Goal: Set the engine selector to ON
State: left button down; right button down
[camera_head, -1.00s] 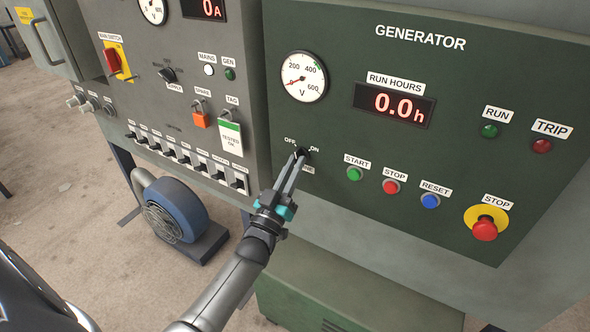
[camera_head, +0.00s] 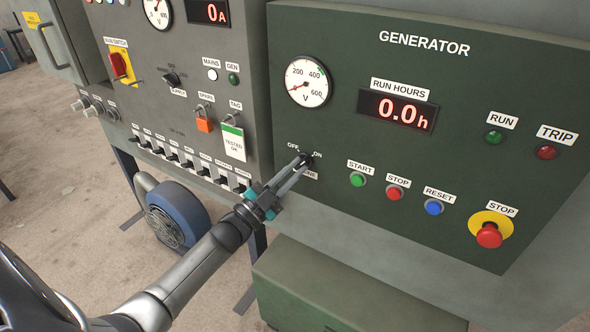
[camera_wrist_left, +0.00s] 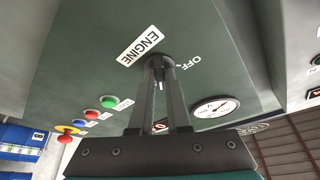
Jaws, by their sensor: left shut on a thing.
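The engine selector (camera_head: 306,158) is a small dark knob on the green generator panel, between the OFF and ON labels in the head view. My left gripper (camera_head: 303,162) reaches it from the lower left, with its fingertips shut on the knob. The wrist view shows the selector (camera_wrist_left: 158,68) between the two fingertips, beside the ENGINE label (camera_wrist_left: 140,45) and the OFF label (camera_wrist_left: 190,62). A small pale mark shows on the knob, but the fingers hide much of it. I cannot tell which setting it points to. My right gripper is not in view.
Right of the selector are the green START (camera_head: 357,180), red STOP (camera_head: 394,193) and blue RESET (camera_head: 433,207) buttons, then a red emergency stop (camera_head: 489,235). The run hours display (camera_head: 397,110) reads 0.0. A grey switch panel stands left.

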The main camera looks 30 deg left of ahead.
pick_arm(q)
jog(key=shift+m+g+h, duration=0.3)
jog(key=shift+m, duration=0.5)
jog(key=shift+a+m, duration=0.1)
jog(key=shift+m, duration=0.2)
jog(key=c, duration=0.9)
grip_release()
jog(key=shift+s, duration=0.1)
jog(key=v, duration=1.5)
jog(key=shift+a, duration=0.15)
